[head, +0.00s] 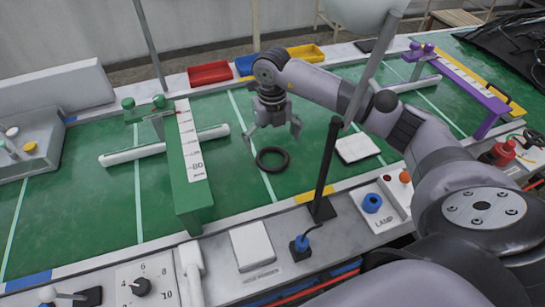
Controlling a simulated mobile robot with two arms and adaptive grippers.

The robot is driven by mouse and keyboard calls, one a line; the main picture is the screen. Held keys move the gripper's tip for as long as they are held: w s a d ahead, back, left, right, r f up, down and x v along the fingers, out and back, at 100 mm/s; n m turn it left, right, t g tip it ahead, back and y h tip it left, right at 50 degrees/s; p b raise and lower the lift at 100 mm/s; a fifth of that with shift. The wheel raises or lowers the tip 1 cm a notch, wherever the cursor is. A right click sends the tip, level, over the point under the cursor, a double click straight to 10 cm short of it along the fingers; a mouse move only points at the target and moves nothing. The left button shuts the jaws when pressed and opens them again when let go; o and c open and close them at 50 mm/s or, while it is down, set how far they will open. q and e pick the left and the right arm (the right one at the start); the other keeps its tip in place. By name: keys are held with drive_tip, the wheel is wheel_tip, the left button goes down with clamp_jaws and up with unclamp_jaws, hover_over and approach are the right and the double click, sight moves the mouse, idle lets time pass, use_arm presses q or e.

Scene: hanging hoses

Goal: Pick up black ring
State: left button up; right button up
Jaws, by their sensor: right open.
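The black ring (259,162) lies flat on the green table surface, right of the green gauge block and left of the black post. My right gripper (271,133) is above and just behind the ring in the head view, fingers spread and pointing down. It is open and empty, apart from the ring as far as I can tell. My left gripper is not in view.
A green block with a scale (190,175) stands left of the ring. A black post (327,170) and white pad (357,147) are to the right. Red (210,73), blue and yellow trays line the back. A front panel carries a dial (141,287).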

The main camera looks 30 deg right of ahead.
sight(273, 160)
drive_tip(key=shift+f, duration=0.85)
drive_tip(key=shift+w+d+f+p, duration=0.1)
drive_tip(key=shift+w+f+p, duration=0.05)
drive_tip(key=shift+f, duration=0.75)
drive_tip(key=shift+w+d+f+p, duration=0.15)
drive_tip(key=shift+w+f, duration=0.05)
drive_tip(key=shift+f, duration=0.65)
drive_tip(key=shift+w+d+f+p, duration=0.1)
drive_tip(key=shift+w+f+p, duration=0.05)
drive_tip(key=shift+f, duration=0.75)
drive_tip(key=c, duration=1.3)
